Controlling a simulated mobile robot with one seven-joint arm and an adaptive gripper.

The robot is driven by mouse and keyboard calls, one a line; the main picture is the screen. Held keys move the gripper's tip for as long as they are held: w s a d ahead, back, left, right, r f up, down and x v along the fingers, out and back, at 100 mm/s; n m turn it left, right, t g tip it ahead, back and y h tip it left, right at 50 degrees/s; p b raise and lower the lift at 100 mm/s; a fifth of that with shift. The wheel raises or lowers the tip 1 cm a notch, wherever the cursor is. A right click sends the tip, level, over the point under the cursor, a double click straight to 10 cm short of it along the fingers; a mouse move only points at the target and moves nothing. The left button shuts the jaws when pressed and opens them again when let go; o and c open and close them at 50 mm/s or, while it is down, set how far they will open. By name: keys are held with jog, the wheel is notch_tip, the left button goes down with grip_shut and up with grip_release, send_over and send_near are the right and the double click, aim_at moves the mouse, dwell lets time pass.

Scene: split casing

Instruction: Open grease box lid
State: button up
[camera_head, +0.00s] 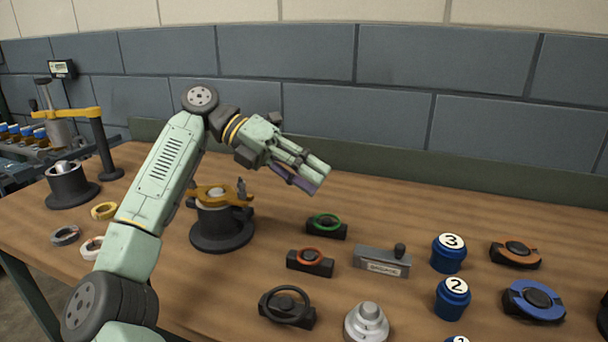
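The grease box (382,264) is a small grey box with a label on its front, standing on the workbench right of centre. Its lid (374,252) lies flat on top and looks closed.
Green-ringed (326,226) and red-ringed (311,260) holders stand left of the box. Blue numbered jars (448,254) stand right of it. A silver stepped part (366,324) is in front. A black fixture with a yellow clamp (221,220) stands left. Bench behind the box is clear.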

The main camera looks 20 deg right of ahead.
jog(key=shift+w+a+r, duration=0.2)
jog(key=shift+a, duration=0.05)
